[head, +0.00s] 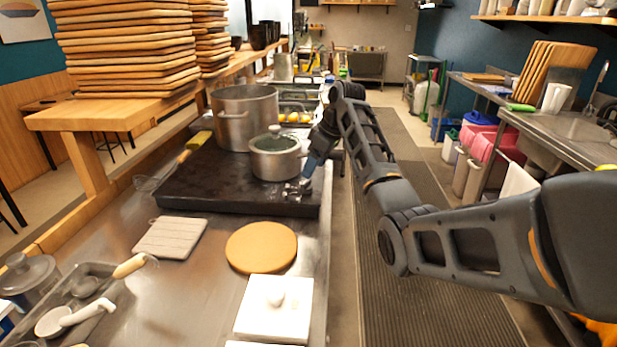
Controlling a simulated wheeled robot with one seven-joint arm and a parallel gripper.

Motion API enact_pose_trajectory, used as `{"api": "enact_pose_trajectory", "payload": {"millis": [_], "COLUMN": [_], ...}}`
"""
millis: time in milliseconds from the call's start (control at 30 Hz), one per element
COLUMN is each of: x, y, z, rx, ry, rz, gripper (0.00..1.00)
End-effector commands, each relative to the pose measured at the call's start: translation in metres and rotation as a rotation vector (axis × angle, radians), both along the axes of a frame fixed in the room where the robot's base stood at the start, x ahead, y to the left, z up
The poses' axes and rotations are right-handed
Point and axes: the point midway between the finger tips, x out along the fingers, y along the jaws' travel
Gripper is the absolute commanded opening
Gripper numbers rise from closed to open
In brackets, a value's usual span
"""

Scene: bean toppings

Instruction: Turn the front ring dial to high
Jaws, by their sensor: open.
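The black cooktop (200,185) sits on the steel counter. A large steel pot (243,115) stands at its back, and a smaller lidded pot (275,160) stands in front of it to the right. My arm reaches forward along the aisle and bends back to the cooktop's right side. My gripper (298,189) is small in view at the cooktop's front right corner, just in front of the lidded pot. It is open, with nothing seen between its fingers. I cannot make out the ring dials or their settings. I cannot tell whether the gripper touches a dial.
A round wooden board (261,247), a white lidded box (274,308) and a pale slatted square (170,237) lie on the counter in front of the cooktop. Stacked boards (125,45) stand on the wooden shelf at left.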

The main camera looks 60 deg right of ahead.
Motion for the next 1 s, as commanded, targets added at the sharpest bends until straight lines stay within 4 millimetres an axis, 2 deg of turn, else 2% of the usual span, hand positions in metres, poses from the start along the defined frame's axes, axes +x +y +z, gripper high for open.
{"api": "enact_pose_trajectory", "payload": {"millis": [100, 300, 467, 700, 1000], "x": [0.008, 0.017, 0.021, 0.021, 0.021], "y": [0.001, 0.000, 0.000, 0.000, 0.000], "z": [-0.018, -0.040, -0.048, -0.049, -0.049], "rx": [0.002, 0.000, -0.001, -0.002, -0.001], "ry": [0.002, 0.000, -0.001, -0.002, -0.002], "rz": [0.001, 0.000, 0.001, 0.000, 0.001], "gripper": [0.70, 0.70, 0.70, 0.70, 0.42]}}
